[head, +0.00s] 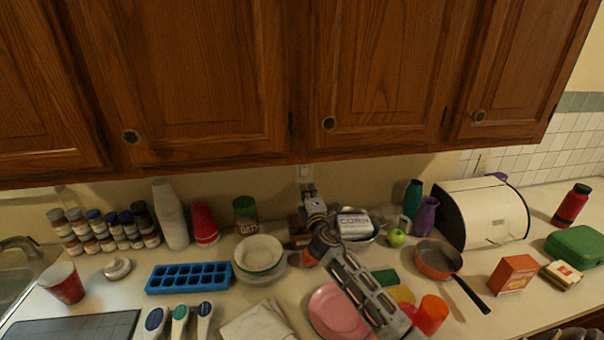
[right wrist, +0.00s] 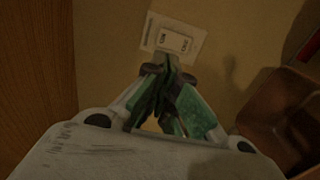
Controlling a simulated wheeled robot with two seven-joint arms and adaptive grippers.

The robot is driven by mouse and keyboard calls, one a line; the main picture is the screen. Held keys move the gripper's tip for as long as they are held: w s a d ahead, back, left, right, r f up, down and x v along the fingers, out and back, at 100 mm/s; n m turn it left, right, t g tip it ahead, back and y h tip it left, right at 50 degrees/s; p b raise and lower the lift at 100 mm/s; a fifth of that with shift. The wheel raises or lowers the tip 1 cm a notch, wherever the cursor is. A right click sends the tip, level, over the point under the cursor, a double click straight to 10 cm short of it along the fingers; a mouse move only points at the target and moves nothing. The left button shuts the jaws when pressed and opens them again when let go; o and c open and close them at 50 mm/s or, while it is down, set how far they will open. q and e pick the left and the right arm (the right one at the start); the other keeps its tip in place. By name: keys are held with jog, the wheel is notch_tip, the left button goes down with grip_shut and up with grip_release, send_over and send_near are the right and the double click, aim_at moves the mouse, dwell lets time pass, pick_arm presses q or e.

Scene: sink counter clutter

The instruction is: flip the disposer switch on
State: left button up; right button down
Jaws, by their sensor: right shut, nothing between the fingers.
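A pale switch plate (head: 304,173) is on the wall just under the cabinets. In the right wrist view the plate (right wrist: 150,36) is tilted, and its white rocker (right wrist: 174,39) carries small dark marks too small to read. My right gripper (head: 308,190) is shut and empty, reaching up to the wall just below the plate. In the right wrist view my fingertips (right wrist: 173,66) overlap the plate's lower edge, just below the rocker. I cannot tell whether they touch it. My left gripper is not in view.
An oats jar (head: 246,214) and red cups (head: 204,224) stand left of my right arm. A metal bowl holding a labelled package (head: 354,224) is close on its right. A brown box (right wrist: 285,125) is low right in the wrist view. Cabinets (head: 380,80) overhang the plate.

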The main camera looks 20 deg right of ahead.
send_near(300, 166)
jog(key=shift+b+x, duration=0.7)
jog(key=shift+x, duration=2.3)
jog(key=shift+w, duration=0.1)
